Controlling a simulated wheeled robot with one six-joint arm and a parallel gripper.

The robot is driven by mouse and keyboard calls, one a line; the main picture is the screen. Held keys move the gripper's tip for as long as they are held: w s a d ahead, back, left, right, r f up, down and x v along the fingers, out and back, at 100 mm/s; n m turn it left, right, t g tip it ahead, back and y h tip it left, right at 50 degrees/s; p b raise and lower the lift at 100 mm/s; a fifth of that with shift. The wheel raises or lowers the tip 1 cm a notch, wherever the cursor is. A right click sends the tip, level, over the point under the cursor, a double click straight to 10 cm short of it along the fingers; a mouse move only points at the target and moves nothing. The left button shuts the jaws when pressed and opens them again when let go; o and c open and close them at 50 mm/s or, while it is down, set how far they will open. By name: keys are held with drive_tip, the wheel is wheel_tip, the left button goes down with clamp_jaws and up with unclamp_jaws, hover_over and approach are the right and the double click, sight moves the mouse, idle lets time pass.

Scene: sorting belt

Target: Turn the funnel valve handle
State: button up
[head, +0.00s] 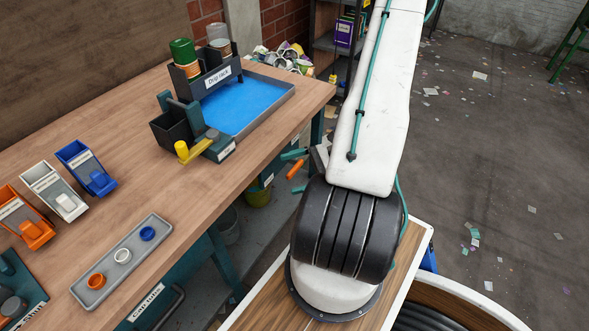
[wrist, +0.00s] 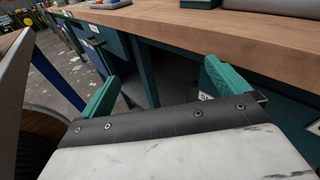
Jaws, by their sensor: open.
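The likely funnel valve handle is a yellow lever (head: 196,146) with a thick yellow knob at its left end. It sticks out over the front of a low teal base (head: 216,150) on the bench. A black square hopper, likely the funnel (head: 170,132), stands just behind it on a teal upright. My gripper (head: 297,171) is beyond the bench's front edge, to the right of the lever and apart from it. In the wrist view my gripper (wrist: 161,76) shows two teal fingers spread wide with nothing between them. The lever is not seen in the wrist view.
A blue-floored tray (head: 240,104) and a drip rack (head: 211,77) with cans stand behind the lever. Coloured bins (head: 56,195) and a grey cup tray (head: 122,256) sit at left. The wooden bench edge (wrist: 190,32) lies ahead of my gripper. The bench middle is clear.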

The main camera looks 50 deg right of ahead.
sight(297, 170)
drive_tip(key=d+f+m+t+h, duration=0.8)
drive_tip(key=d+f+m+h, duration=0.2)
drive_tip(key=f+h, duration=0.2)
drive_tip(key=shift+w+a, duration=0.15)
drive_tip(key=shift+w, duration=3.55)
drive_tip(key=c, duration=1.2)
